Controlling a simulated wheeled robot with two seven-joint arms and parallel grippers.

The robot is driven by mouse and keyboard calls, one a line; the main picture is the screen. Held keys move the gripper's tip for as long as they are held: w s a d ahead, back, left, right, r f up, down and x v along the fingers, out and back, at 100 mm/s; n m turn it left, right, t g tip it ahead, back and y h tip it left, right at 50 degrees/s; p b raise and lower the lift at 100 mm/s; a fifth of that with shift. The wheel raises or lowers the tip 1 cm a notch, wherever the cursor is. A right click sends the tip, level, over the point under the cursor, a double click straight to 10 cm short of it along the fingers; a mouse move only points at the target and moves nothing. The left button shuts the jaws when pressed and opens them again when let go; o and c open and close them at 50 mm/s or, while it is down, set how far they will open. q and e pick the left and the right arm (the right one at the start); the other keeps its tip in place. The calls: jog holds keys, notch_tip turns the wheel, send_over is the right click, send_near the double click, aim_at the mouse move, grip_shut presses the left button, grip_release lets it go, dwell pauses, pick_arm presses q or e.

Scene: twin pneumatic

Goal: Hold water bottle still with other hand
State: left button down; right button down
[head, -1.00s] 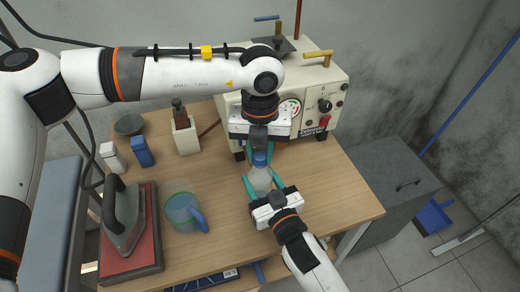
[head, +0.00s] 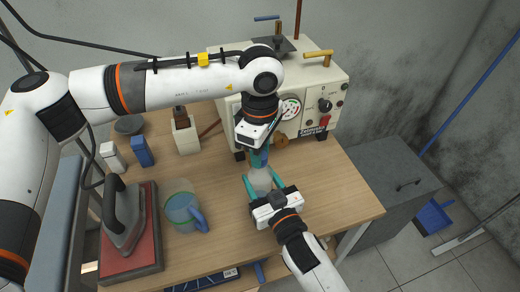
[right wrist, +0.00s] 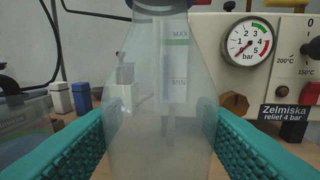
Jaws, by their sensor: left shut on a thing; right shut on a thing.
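The water bottle (right wrist: 160,100) is translucent, with MAX and MIN marks behind its front wall. It stands upright in the right wrist view, between the teal fingers of my right gripper. In the head view its body (head: 260,180) shows between the fingers of my right gripper (head: 264,184), which is shut on it. My left gripper (head: 259,157) comes down from above and is shut at the bottle's top, around the blue cap. The cap is mostly hidden by the left fingers. In the right wrist view only a dark ring shows at the neck.
A cream machine with a pressure gauge (right wrist: 249,43) stands right behind the bottle. A clothes iron (head: 122,218) rests on a red pad at left. A clear jug with a blue handle (head: 184,211) stands left of the bottle. The table's right side is clear.

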pick_arm(q)
jog(key=shift+m, duration=1.2)
jog(key=c, duration=1)
grip_release()
jog(key=shift+c, duration=0.2)
jog(key=shift+r, duration=0.15)
notch_tip(320, 180, up, 12)
pick_arm(e)
jog(key=c, duration=0.5)
grip_release()
